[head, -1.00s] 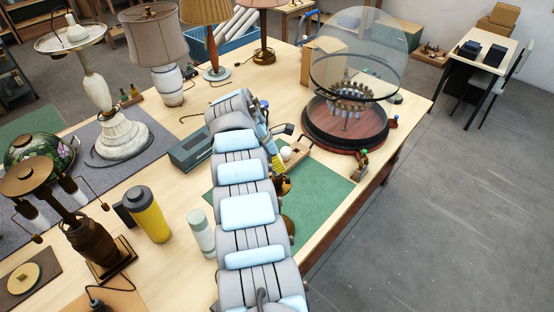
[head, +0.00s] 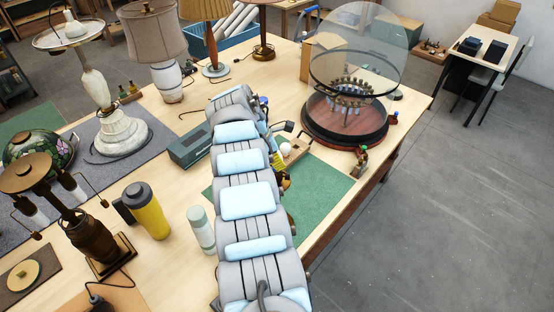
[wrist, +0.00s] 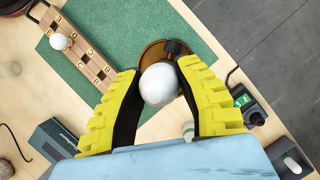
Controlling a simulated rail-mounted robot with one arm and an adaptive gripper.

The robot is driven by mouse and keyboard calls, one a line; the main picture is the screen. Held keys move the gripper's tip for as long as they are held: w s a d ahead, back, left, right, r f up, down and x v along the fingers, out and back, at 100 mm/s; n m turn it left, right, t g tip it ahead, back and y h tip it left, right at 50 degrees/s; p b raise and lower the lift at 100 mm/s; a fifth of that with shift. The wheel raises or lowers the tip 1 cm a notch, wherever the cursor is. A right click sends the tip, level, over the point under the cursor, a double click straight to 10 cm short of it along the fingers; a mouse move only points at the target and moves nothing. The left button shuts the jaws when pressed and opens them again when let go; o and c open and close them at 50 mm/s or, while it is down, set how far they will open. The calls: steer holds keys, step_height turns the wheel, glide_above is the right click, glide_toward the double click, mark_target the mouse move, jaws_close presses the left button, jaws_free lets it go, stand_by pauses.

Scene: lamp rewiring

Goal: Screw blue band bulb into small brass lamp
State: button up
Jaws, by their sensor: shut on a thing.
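My gripper (wrist: 160,76) has yellow ribbed fingers with dark pads, and it is shut on a round white bulb (wrist: 159,85). The blue band on it does not show from this angle. The small brass lamp (wrist: 153,53) is below the bulb in the wrist view, with its round brass part partly covered by the bulb. I cannot tell whether the bulb touches the socket. In the head view my arm hides the gripper's grip and most of this lamp.
A wooden lettered rack (wrist: 82,52) holds another white bulb (wrist: 58,41). A green mat (head: 322,178) lies under the work area. A glass-domed round stand (head: 345,120) is beyond it, and a grey box (head: 190,146) is left of my arm. A dark device (wrist: 250,108) sits by the edge.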

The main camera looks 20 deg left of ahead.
steer(key=shift+f, duration=0.2)
stand_by(0.3)
steer(key=o, duration=1)
steer(key=shift+o, duration=0.2)
steer(key=shift+r+n+p, duration=0.3)
steer(key=shift+r+p, duration=0.05)
steer(key=shift+p, duration=0.45)
steer(key=n+p, duration=0.2)
steer(key=p, duration=0.1)
steer(key=shift+t+y, duration=0.3)
steer(key=n, duration=0.1)
steer(key=n+y+p, duration=0.1)
steer(key=shift+d+f+n+t, duration=0.1)
steer(key=shift+f+n+t, duration=0.15)
steer(key=shift+n+t, duration=0.05)
steer(key=shift+f+n+y, duration=0.1)
steer(key=shift+n+y, duration=0.2)
steer(key=shift+n, duration=1.1)
